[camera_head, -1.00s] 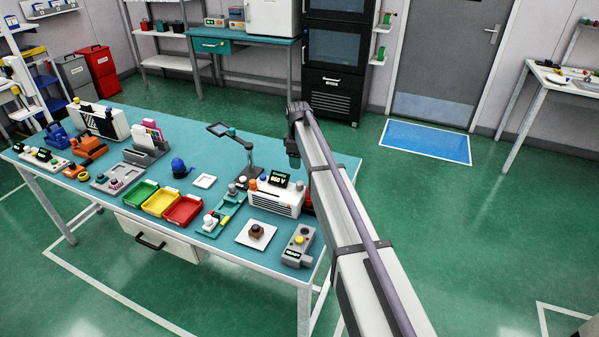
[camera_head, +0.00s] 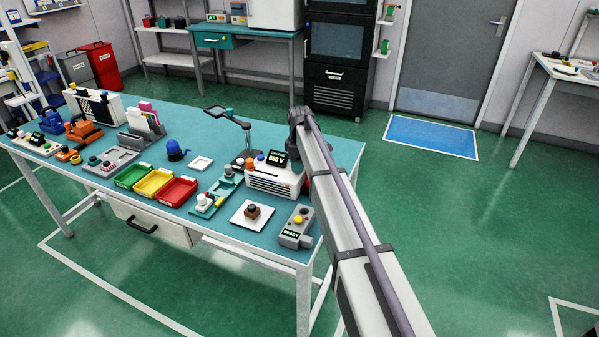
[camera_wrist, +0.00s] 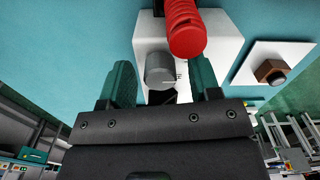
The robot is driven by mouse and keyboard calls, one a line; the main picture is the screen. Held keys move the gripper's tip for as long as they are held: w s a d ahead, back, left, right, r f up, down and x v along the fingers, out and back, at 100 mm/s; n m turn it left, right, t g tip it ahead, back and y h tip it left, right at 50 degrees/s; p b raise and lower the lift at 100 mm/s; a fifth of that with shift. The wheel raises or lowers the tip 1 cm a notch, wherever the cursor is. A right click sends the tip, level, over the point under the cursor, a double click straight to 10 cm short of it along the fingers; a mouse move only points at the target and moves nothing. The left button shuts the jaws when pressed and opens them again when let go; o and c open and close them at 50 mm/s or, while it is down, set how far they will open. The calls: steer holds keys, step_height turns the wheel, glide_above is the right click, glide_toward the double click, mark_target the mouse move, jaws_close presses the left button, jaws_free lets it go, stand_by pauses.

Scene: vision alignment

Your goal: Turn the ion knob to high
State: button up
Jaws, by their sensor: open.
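A white box with a front grille (camera_head: 275,181) stands near the right end of the teal bench, with small knobs and a dark display on top. In the wrist view, a grey round knob (camera_wrist: 159,68) stands on this white box (camera_wrist: 217,25). I cannot read any marking for high. My gripper (camera_wrist: 161,80) is open, its two teal fingers apart on either side of the grey knob. I cannot tell whether they touch it. In the head view the gripper is hidden behind my arm.
A red ribbed cylinder (camera_wrist: 185,28) rises close to the right finger. A white plate with a brown hex piece (camera_head: 252,212) and a grey box marked READY (camera_head: 297,228) stand in front of the white box. A magnifier stand (camera_head: 236,125) is behind it. Coloured trays (camera_head: 155,183) lie left.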

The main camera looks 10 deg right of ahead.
steer(key=shift+r, duration=0.1)
steer(key=c, duration=0.9)
steer(key=shift+m, duration=0.3)
steer(key=m, duration=1.1)
stand_by(0.4)
